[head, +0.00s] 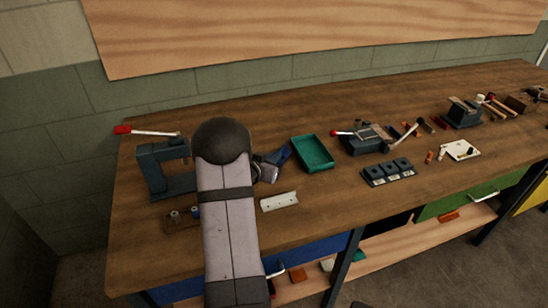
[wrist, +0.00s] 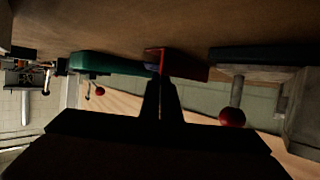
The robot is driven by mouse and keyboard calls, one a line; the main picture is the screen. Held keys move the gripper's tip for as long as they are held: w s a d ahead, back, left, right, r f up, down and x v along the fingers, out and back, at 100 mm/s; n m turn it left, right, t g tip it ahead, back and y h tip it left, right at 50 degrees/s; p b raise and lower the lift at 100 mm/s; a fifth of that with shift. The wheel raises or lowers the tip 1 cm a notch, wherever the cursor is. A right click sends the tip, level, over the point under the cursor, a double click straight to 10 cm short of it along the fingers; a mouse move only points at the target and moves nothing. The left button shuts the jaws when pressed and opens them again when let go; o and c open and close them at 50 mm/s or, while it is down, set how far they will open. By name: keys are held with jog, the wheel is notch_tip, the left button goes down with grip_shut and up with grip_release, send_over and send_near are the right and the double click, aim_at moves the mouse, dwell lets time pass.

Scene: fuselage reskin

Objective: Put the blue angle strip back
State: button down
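A blue piece (head: 284,154), which looks like the blue angle strip, shows just right of my gripper (head: 265,169), left of the green tray. In the wrist view a small blue patch (wrist: 152,67) shows at the fingertips of my gripper (wrist: 163,78), beside a red, angled piece (wrist: 185,64). The fingers look close together there. Dark shading hides whether anything is between them. My arm hides part of the bench around the gripper in the head view.
The green tray (head: 313,154) stands right of the gripper. A pale angle piece with holes (head: 279,201) lies in front. A dark press-like tool (head: 165,171) stands left, a red-handled fixture (head: 366,139) and dark block (head: 388,172) right. Bare bench (head: 330,205) lies at the front.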

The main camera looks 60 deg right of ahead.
jog(key=c, duration=2.4)
grip_release()
jog(key=shift+f, duration=0.4)
jog(key=shift+c, duration=0.2)
jog(key=o, duration=0.4)
jog(key=shift+r, duration=0.1)
jog(key=shift+r+p, duration=0.35)
jog(key=shift+r, duration=0.25)
jog(key=v, duration=0.6)
jog(key=b+v, duration=0.1)
jog(key=v, duration=0.5)
jog(key=shift+a+f, duration=0.1)
jog(key=shift+f, duration=0.15)
